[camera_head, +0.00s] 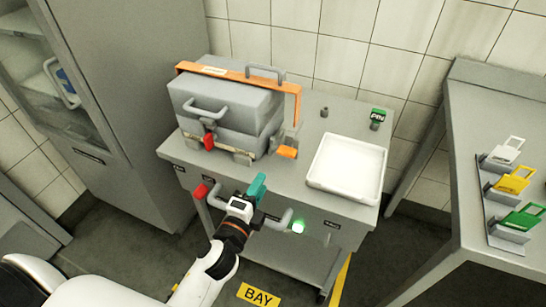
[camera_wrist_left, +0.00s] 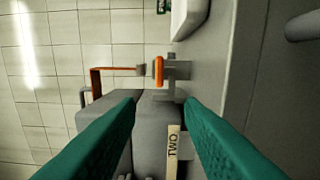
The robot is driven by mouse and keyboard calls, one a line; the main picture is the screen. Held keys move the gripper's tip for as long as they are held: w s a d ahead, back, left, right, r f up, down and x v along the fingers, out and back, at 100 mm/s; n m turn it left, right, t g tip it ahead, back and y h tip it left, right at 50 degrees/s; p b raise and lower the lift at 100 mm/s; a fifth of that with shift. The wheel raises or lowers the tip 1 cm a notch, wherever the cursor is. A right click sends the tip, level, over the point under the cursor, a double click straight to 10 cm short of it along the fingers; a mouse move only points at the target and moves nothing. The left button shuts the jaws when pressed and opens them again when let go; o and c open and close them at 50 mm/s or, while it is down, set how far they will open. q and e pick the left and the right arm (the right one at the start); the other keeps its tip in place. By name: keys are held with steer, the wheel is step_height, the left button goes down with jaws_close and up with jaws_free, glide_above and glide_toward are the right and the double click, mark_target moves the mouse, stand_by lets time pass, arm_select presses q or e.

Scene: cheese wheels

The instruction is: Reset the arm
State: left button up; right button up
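My left arm comes in from the bottom of the head view. Its gripper (camera_head: 257,187) has teal fingers and is in front of the cart's front edge. In the left wrist view the two teal fingers (camera_wrist_left: 160,102) stand wide apart with nothing between them, so the gripper is open and empty. Beyond them lies the grey press-like box (camera_wrist_left: 148,125), with its orange bar (camera_wrist_left: 97,82). My right gripper is in neither view.
The grey cart (camera_head: 275,175) carries the grey box (camera_head: 225,105) with handles and an orange bar, and a white tray (camera_head: 316,184). A cabinet (camera_head: 130,80) stands left. A side table (camera_head: 475,130) at right holds white, yellow and green tags (camera_head: 522,217).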

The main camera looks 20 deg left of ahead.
arm_select(q)
steer(key=s+a+f+n+g+y, duration=0.3)
steer(key=s+a+f+n+g, duration=0.3)
steer(key=n, duration=0.5)
steer(key=s+d+f+n+g+h, duration=0.1)
steer(key=s+d+n+g, duration=0.25)
steer(key=s, duration=0.35)
steer(key=s+d+f+n+g+h, duration=0.1)
steer(key=s+d+n+g+h, duration=0.1)
steer(key=s+g, duration=0.45)
step_height(320, 180, down, 23)
steer(key=s+p, duration=0.1)
steer(key=p, duration=0.1)
steer(key=s+a+f, duration=0.1)
steer(key=s+f, duration=0.7)
steer(key=s+a+f+g+p, duration=0.1)
steer(key=s+a+f, duration=0.1)
steer(key=s+f, duration=0.6)
steer(key=shift+s+a+m+y, duration=0.25)
steer(key=shift+s+m+y, duration=0.1)
steer(key=shift+s, duration=0.45)
